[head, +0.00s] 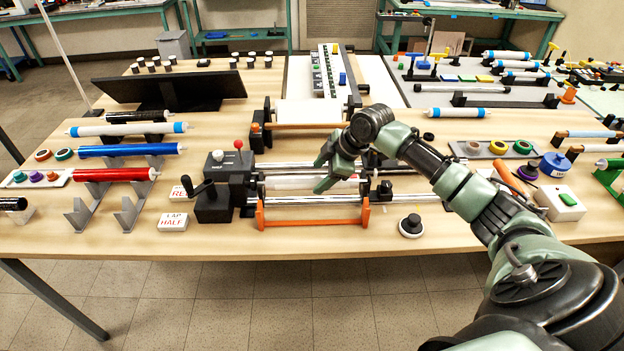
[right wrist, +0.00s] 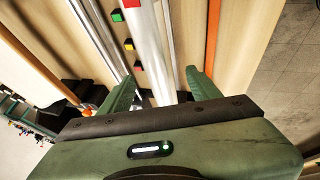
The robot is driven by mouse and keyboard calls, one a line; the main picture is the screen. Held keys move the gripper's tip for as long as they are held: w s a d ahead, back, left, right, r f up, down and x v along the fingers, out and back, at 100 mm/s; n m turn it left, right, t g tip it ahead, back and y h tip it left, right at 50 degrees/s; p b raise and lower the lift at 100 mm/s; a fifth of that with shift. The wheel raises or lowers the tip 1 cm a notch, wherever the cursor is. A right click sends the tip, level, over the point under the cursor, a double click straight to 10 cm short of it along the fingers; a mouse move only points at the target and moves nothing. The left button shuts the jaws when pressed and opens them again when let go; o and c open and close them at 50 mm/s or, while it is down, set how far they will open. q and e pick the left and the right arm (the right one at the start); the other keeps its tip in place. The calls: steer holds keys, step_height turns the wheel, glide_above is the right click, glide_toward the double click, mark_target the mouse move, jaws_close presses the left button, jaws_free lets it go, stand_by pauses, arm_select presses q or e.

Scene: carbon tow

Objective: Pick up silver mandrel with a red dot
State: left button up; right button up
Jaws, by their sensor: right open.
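My right gripper (head: 320,173) is over the winding stand, and its two fingers are apart. In the right wrist view the open gripper (right wrist: 161,84) has a pale silver cylinder (right wrist: 148,45) running between its fingers. That cylinder also shows in the head view (head: 345,184). My left gripper is not in view.
An orange bar (head: 312,222) runs along the front of the stand. A black crank box (head: 212,203) stands at its left. Small coloured blocks, one green (right wrist: 117,15), lie beside the cylinder. Coloured rollers, including a red one (head: 115,174), rest on brackets at left.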

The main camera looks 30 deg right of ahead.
mark_target(314, 178)
steer(key=x, duration=0.3)
steer(key=shift+w+a+f, duration=0.1)
steer(key=shift+w+f, duration=0.1)
jaws_close()
steer(key=shift+r, duration=0.1)
steer(key=shift+r, duration=0.15)
